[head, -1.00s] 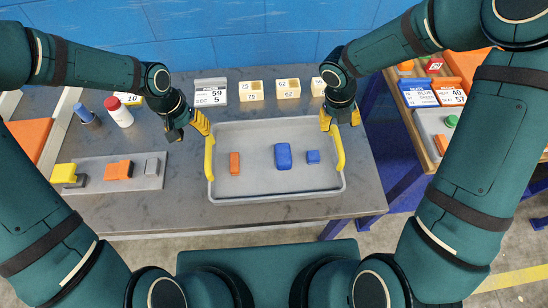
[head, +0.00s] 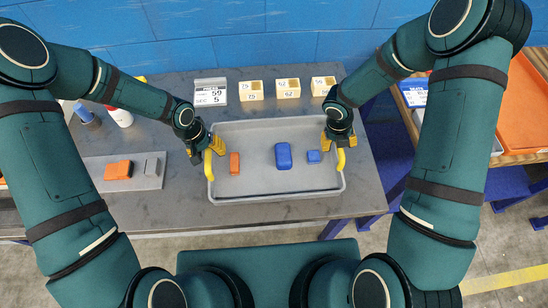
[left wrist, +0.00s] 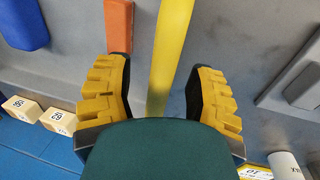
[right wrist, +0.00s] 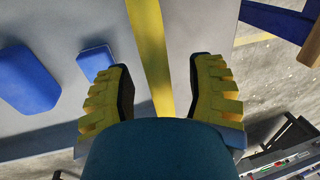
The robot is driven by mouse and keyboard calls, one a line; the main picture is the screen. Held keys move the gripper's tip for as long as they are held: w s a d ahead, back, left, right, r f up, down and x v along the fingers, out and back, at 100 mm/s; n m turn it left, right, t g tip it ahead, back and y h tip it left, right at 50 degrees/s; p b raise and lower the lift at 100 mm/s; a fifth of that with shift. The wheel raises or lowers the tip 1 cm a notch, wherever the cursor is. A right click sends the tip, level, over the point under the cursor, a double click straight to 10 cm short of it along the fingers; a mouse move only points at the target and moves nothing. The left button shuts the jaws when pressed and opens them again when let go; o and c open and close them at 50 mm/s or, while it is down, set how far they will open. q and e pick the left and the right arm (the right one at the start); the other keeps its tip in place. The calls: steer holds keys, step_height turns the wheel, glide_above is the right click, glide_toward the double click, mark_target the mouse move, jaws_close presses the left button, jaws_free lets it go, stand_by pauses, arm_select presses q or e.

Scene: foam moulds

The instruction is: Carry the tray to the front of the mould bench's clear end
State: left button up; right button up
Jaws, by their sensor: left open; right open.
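The grey tray (head: 262,190) lies on the bench with a yellow handle at each short side. It holds an orange block (head: 234,163), a large blue block (head: 283,156) and a small blue block (head: 313,156). My left gripper (head: 205,154) is open at the left handle (head: 209,166); in the left wrist view that handle (left wrist: 171,50) runs between the fingers, apart from both. My right gripper (head: 340,146) is open at the right handle (head: 341,160); in the right wrist view that handle (right wrist: 150,50) runs between the fingers, with a gap each side.
The mould bench (head: 270,222) has a bare strip in front of the tray. A grey plate (head: 150,181) with an orange mould piece (head: 119,170) lies left. Numbered wooden blocks (head: 288,88) and a sign (head: 210,92) stand behind. A second table (head: 520,150) is at right.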

arm_select(q)
jaws_close()
arm_select(e)
jaws_close()
arm_select(q)
steer(key=shift+r, duration=0.25)
arm_select(e)
steer(key=shift+r, duration=0.25)
